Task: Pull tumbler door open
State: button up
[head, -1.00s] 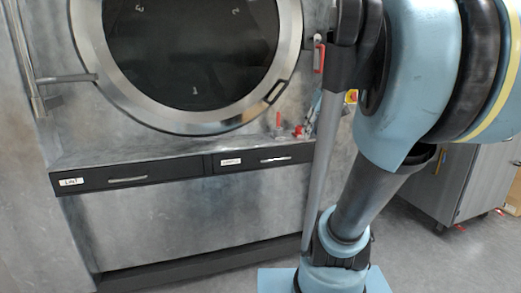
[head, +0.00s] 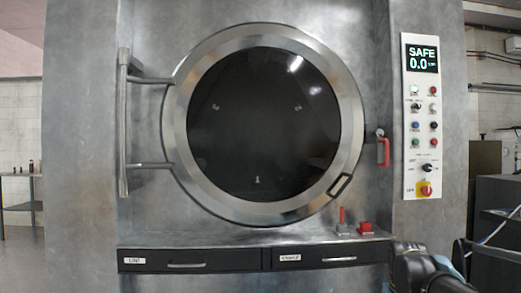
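The tumbler door (head: 350,95) is a round silver ring with dark glass in the middle of the head view. It looks shut against the grey metal machine front (head: 85,150). A small dark handle (head: 340,186) sits at the ring's lower right. Hinge arms join the ring's left side to a vertical bar (head: 124,125). Part of my dark and blue arm shows at the bottom right corner, below and right of the door. My gripper cannot be made out in this view.
A control panel (head: 423,120) with a lit SAFE display is right of the door. A red-handled latch (head: 383,152) is beside the ring. Two black drawers (head: 190,258) and small red fittings (head: 365,228) are below. A dark cabinet (head: 498,205) stands at the far right.

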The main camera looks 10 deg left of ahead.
aim_at(181, 88)
jog(key=z, duration=0.65)
jog(key=k, duration=1.1)
jog(key=u, duration=0.6)
jog(key=i, duration=1)
jog(key=u, duration=0.05)
